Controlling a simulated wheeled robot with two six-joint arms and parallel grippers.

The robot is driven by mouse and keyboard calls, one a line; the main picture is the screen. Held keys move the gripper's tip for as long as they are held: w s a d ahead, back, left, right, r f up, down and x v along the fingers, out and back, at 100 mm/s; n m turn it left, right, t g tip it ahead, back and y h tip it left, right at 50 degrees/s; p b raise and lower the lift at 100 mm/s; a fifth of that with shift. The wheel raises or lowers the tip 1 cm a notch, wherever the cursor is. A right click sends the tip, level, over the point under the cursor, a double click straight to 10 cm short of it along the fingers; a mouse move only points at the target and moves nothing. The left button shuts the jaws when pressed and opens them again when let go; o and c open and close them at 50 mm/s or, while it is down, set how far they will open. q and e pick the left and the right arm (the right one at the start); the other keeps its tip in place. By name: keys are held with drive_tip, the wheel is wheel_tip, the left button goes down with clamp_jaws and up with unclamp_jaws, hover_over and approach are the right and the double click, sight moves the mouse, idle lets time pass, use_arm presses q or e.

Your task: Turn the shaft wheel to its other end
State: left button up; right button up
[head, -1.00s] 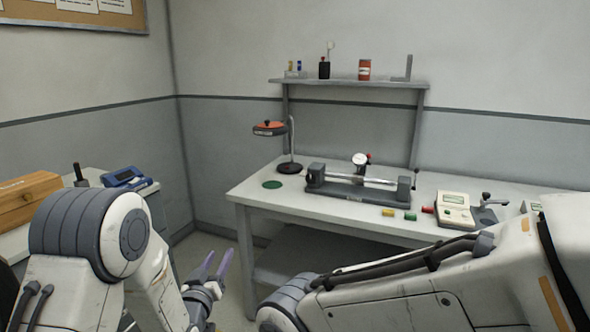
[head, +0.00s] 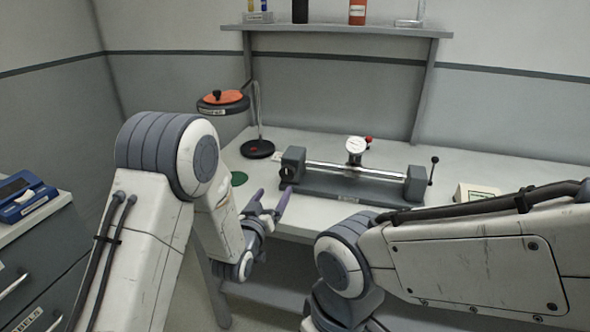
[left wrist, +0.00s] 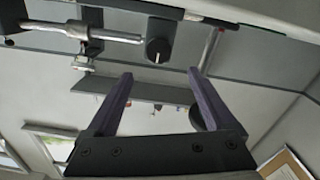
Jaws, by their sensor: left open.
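A grey shaft fixture (head: 345,188) stands on the bench, with a bright shaft (head: 328,167) between two dark end blocks and a dial gauge (head: 355,145) over the shaft. A small dark round part shows at the outer face of its left end block (head: 293,163); whether this is the shaft wheel I cannot tell. My left gripper (head: 269,202) is open and empty, in front of the fixture's left end. In the left wrist view, the open purple fingers (left wrist: 160,76) show below a dark round part (left wrist: 158,51), apart from it. My right gripper is out of view.
An orange-topped lamp-like stand (head: 223,102) and a green disc (head: 252,177) are left of the fixture. A shelf (head: 340,31) is behind. A pale box (head: 478,193) stands right. My right arm covers the bench's front right.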

sight(286, 173)
use_arm(q)
drive_tip(key=x, duration=1)
drive_tip(key=shift+d+p, duration=0.1)
drive_tip(key=shift+p, duration=0.3)
drive_tip(key=c, duration=1.4)
